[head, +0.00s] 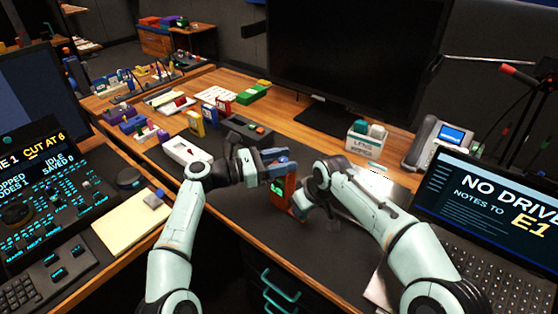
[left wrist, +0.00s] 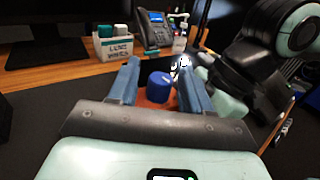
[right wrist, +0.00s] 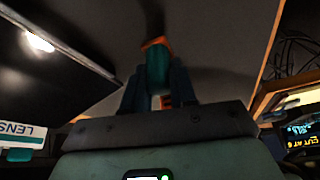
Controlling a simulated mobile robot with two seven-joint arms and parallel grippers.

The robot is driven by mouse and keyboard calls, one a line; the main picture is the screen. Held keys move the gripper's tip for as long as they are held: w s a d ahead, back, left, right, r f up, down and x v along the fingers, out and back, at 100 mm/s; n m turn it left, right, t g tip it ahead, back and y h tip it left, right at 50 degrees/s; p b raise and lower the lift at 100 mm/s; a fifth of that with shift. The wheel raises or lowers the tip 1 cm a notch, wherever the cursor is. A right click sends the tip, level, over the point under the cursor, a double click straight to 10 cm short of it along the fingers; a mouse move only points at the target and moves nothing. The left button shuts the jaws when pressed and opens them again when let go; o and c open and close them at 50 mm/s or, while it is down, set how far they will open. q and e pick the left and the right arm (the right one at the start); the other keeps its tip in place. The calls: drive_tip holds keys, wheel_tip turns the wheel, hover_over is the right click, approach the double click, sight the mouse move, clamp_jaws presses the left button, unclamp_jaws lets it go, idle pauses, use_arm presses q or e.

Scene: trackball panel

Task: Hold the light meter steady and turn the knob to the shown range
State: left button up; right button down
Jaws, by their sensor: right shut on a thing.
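The light meter is an orange upright device (head: 279,198) with a small green-lit display, in the middle of the desk in the head view. A round blue knob (left wrist: 160,88) sits on its orange body in the left wrist view. My left gripper (head: 281,165) is at the meter's top, its two fingers open on either side of the knob with small gaps. My right gripper (head: 298,206) is shut on the lower part of the meter from the right. In the right wrist view, a teal part and an orange part (right wrist: 156,42) show between the fingers (right wrist: 157,85).
A laptop (head: 500,195) reading "NO DRIVE", "NOTES TO" and "E1" stands at right. A phone (head: 438,143) and a lens-wipes box (head: 366,141) stand behind. A white device (head: 184,151) lies left of the meter. The dark mat (head: 240,212) in front is clear.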

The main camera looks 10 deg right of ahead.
use_arm(q)
drive_tip(key=shift+a, duration=0.15)
drive_tip(key=v, duration=1.1)
drive_tip(key=shift+a, duration=0.35)
drive_tip(key=shift+s+r, duration=0.1)
wheel_tip(320, 180, up, 4)
drive_tip(key=s+d+n+t, duration=0.1)
drive_tip(key=d+t, duration=0.2)
drive_tip(key=s+f+n+t+y, duration=0.4)
drive_tip(key=n+t, duration=0.1)
drive_tip(key=x, duration=1.1)
drive_tip(key=shift+w+d+f, duration=0.15)
drive_tip(key=shift+w+d, duration=0.05)
drive_tip(key=shift+d, duration=0.15)
drive_tip(key=shift+c, duration=0.3)
clamp_jaws()
